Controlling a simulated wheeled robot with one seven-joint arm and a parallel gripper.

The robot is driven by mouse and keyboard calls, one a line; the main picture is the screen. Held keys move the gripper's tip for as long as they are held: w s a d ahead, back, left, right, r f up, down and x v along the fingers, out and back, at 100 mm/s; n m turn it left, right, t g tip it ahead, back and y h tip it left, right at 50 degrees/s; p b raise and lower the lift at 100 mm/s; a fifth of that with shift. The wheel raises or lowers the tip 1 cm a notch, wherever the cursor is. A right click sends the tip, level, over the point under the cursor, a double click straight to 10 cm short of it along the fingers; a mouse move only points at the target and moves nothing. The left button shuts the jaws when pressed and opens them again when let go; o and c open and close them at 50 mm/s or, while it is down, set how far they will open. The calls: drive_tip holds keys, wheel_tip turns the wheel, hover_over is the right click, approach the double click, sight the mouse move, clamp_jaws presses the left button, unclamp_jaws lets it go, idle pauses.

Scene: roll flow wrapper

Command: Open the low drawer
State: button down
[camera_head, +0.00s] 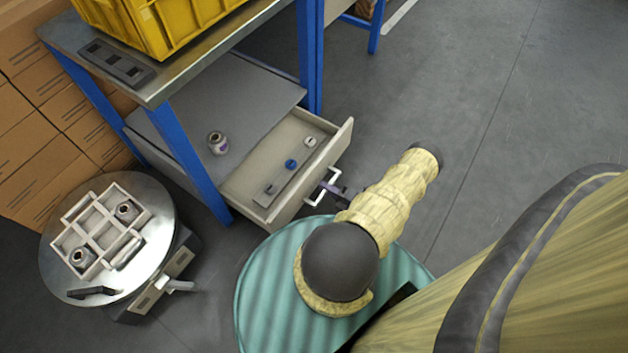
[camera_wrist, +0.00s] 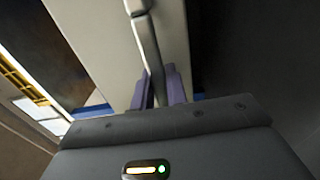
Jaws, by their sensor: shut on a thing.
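The low drawer (camera_head: 285,207) under the workbench is pulled out part way, and its inside shows. A small blue round thing (camera_head: 291,164), a pale small piece (camera_head: 310,141) and a grey strip lie in it. Its white bar handle (camera_head: 322,186) is on the front face. My gripper (camera_head: 338,190) is at the handle, its fingers shut on it. In the wrist view the purple-grey fingers (camera_wrist: 160,90) stand on both sides of the handle bar (camera_wrist: 150,47), with the pale drawer front (camera_wrist: 90,30) behind it.
The workbench (camera_head: 205,60) has blue legs and carries a yellow crate (camera_head: 160,25). A small jar (camera_head: 217,142) stands on its lower shelf. A round table (camera_head: 155,255) with a white divided tray stands at left. A green ribbed drum (camera_head: 262,290) is below my arm. Floor at right is clear.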

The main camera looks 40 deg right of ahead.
drive_tip(key=shift+s, duration=1)
drive_tip(key=c, duration=1.4)
unclamp_jaws()
drive_tip(key=shift+d, duration=0.15)
drive_tip(key=p+v, duration=0.2)
drive_tip(key=v, duration=1.5)
drive_tip(key=shift+d+p, duration=0.2)
drive_tip(key=shift+p, duration=0.2)
drive_tip(key=shift+s, duration=0.1)
